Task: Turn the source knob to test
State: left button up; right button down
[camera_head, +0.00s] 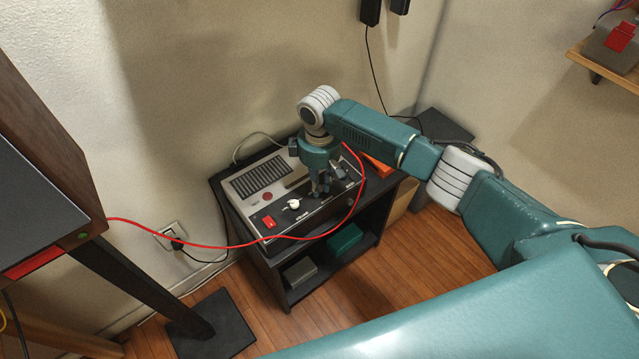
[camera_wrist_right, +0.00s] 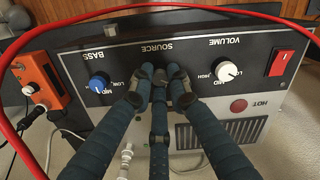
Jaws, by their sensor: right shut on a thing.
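The amplifier-like unit (camera_head: 264,177) sits on a dark stand, with its knob panel sloping toward its front edge. My right gripper (camera_head: 319,191) is down at the middle of this panel. In the right wrist view, where the lettering is upside down, my right gripper (camera_wrist_right: 160,88) has its fingers closed together just beside the SOURCE label (camera_wrist_right: 156,47). The fingers hide the source knob, so its setting cannot be read. The blue bass knob (camera_wrist_right: 98,83) is to the left of the fingers and the white volume knob (camera_wrist_right: 228,70) to the right. My left gripper is not in view.
A red cable (camera_head: 240,246) loops across the unit's front, near my right gripper. A red switch (camera_wrist_right: 281,62) and red HOT button (camera_wrist_right: 239,105) are on the unit. An orange box (camera_wrist_right: 40,78) stands beside it. The dark stand (camera_head: 268,264) has wooden floor around it.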

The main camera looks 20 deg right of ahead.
jog(key=shift+r+m+p, duration=0.2)
jog(key=shift+m+p, duration=0.4)
jog(key=shift+p, duration=0.3)
jog(key=m+p, duration=0.4)
jog(key=shift+s+a, duration=0.1)
jog(key=m+p, duration=0.4)
jog(key=m, duration=0.1)
jog(key=shift+m, duration=0.3)
jog(key=m+p, duration=0.1)
jog(key=m, duration=0.1)
jog(key=shift+f+m, duration=0.1)
jog(key=shift+m, duration=0.2)
jog(key=m+p, duration=0.1)
jog(key=m, duration=0.2)
jog(key=shift+m, duration=0.3)
jog(key=m+p, duration=0.1)
jog(key=m, duration=0.2)
jog(key=shift+m, duration=2.1)
